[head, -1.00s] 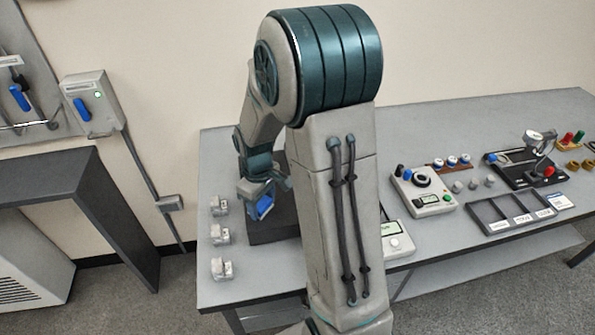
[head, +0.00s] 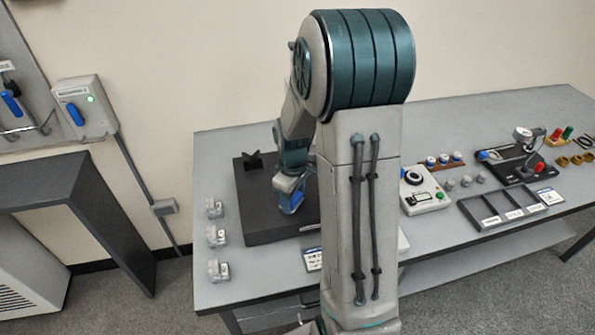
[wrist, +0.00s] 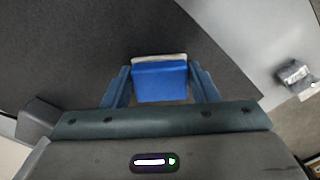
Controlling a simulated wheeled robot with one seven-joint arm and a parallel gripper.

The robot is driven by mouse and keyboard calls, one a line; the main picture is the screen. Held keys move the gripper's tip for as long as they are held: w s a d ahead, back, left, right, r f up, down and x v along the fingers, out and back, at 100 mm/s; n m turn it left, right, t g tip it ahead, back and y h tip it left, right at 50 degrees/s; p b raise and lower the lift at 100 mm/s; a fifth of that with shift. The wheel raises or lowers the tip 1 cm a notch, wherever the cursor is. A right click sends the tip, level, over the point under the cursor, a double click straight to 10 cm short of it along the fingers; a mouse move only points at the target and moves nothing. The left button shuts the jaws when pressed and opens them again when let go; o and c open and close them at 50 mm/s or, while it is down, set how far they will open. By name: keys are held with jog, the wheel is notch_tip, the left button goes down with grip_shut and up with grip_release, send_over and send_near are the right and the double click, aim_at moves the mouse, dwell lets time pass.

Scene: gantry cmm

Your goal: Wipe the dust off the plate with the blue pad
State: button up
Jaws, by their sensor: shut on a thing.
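My gripper (wrist: 160,85) is shut on the blue pad (wrist: 160,80), which sits between its two fingers in the wrist view. A pale layer shows along the pad's far edge. In the head view the blue pad (head: 291,202) is at the end of my arm, over the dark plate (head: 262,232). I cannot tell whether the pad touches the plate. The plate fills much of the wrist view (wrist: 90,50) as a dark grey surface. No dust can be made out on it. My arm hides the plate's right part in the head view.
Several small grey clamps (head: 216,237) stand on the table (head: 240,290) left of the plate. A black V-shaped block (head: 253,160) is at the plate's back. A control box (head: 424,192) and a sectioned tray (head: 500,212) are to the right.

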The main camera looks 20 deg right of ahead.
jog(key=shift+d+r+p, duration=0.25)
jog(key=shift+r+p, duration=0.05)
jog(key=shift+p, duration=0.05)
jog(key=shift+r+p, duration=2.35)
jog(key=shift+r, duration=1.5)
jog(key=shift+s+a, duration=0.1)
